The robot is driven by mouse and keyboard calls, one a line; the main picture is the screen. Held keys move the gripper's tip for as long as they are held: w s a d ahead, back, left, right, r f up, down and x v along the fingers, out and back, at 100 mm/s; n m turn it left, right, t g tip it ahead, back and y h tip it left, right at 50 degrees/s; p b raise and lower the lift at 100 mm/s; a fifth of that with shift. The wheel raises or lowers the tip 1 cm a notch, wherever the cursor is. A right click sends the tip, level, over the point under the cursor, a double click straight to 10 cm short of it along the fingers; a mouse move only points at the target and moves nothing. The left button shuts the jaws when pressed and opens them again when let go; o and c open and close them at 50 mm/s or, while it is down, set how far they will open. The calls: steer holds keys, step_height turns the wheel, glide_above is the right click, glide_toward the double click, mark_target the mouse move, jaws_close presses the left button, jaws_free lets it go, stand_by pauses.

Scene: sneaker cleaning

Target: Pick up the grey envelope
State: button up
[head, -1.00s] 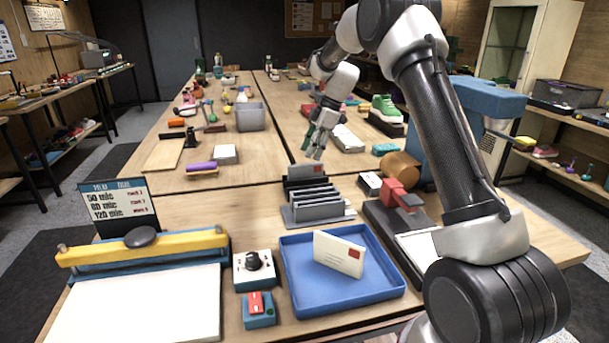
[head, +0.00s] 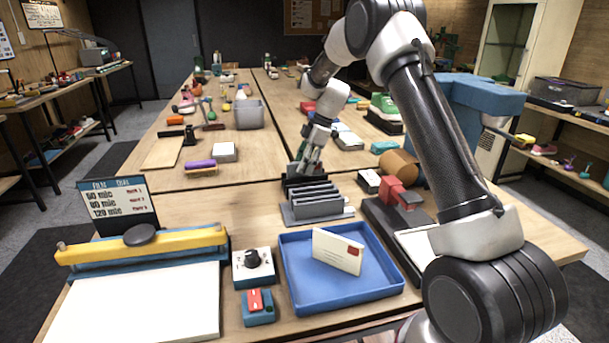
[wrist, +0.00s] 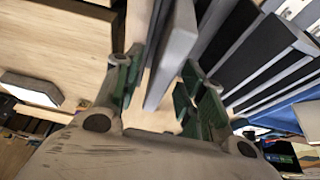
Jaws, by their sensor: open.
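The rack (head: 318,207) with several upright dividers stands behind the blue tray. In the head view my gripper (head: 303,168) points down at the rack's back end and hides the envelope there. In the wrist view my gripper (wrist: 155,88) is open, its green-lined fingers on either side of a thin grey upright piece (wrist: 176,45), which looks like the grey envelope seen edge-on. A clear grip on it does not show. A cream envelope (head: 335,250) with a red stamp stands in the blue tray (head: 298,287).
A control box with a knob (head: 253,267) and a red-topped blue box (head: 257,306) lie left of the tray. A yellow-barred trimmer (head: 145,250) and a sign (head: 118,205) are farther left. A red-and-grey device (head: 400,195) stands right of the rack.

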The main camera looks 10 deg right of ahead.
steer(key=shift+f, duration=0.15)
jaws_close()
stand_by(0.4)
